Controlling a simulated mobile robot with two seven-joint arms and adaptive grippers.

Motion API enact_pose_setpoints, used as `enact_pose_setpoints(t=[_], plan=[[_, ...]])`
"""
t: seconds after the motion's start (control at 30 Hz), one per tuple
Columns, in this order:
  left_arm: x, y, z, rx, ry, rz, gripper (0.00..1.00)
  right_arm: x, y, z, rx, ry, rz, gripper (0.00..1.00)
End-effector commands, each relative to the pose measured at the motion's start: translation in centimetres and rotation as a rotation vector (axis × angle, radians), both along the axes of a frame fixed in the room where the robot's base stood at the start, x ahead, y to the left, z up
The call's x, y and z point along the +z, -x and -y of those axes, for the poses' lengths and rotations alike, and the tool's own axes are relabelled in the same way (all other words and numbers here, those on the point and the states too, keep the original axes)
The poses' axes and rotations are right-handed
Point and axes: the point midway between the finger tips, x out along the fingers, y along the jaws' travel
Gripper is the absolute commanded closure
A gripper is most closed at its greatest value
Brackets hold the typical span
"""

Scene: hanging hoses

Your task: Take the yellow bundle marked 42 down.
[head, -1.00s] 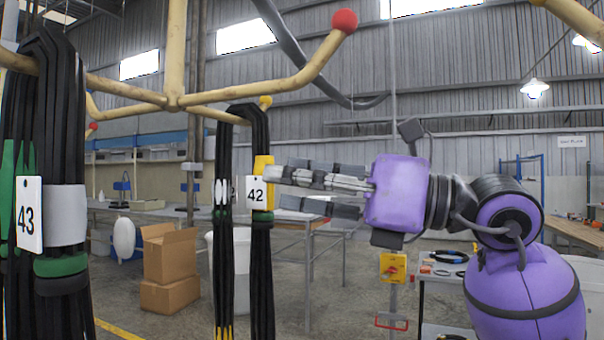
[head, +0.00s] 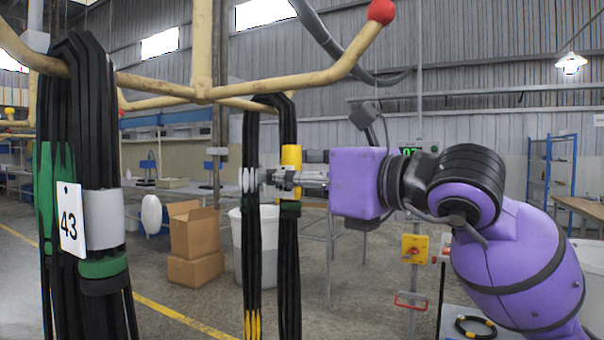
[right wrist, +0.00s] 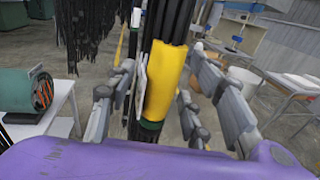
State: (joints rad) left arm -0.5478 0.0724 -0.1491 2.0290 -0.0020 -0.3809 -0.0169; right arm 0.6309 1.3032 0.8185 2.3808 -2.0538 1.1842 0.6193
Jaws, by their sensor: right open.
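The yellow-banded bundle is a hank of black hoses (head: 289,250) hanging from a cream rack arm in the head view. Its yellow band (head: 291,157) sits near the top. My right gripper (head: 272,180) is at the height of this band, its fingers covering the tag there. In the right wrist view the yellow band (right wrist: 165,80) and black hoses stand between the spread fingers of the open right gripper (right wrist: 160,60). A white tag (right wrist: 139,68) shows nearly edge-on left of the band; its number cannot be read now. My left gripper is not in view.
The rack arm (head: 300,82) with a red ball end (head: 381,11) reaches above my right arm. Cardboard boxes (head: 195,235) stand behind.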

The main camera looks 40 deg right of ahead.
Motion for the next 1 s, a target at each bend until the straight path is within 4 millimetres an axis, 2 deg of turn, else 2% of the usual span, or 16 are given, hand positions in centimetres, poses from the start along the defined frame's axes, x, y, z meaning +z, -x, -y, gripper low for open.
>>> enact_pose_setpoints(t=[0.2, 0.57, 1.0], plan=[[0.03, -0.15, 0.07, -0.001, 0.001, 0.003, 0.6, 0.0, -0.03, 0.0, 0.0, 0.0, 0.0, 0.53], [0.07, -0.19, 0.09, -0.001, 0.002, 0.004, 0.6, -0.02, -0.02, 0.01, 0.0, 0.0, 0.0, 1.0], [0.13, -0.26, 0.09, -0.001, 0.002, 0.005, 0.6, -0.05, -0.02, -0.01, 0.001, 0.0, -0.001, 1.0]])
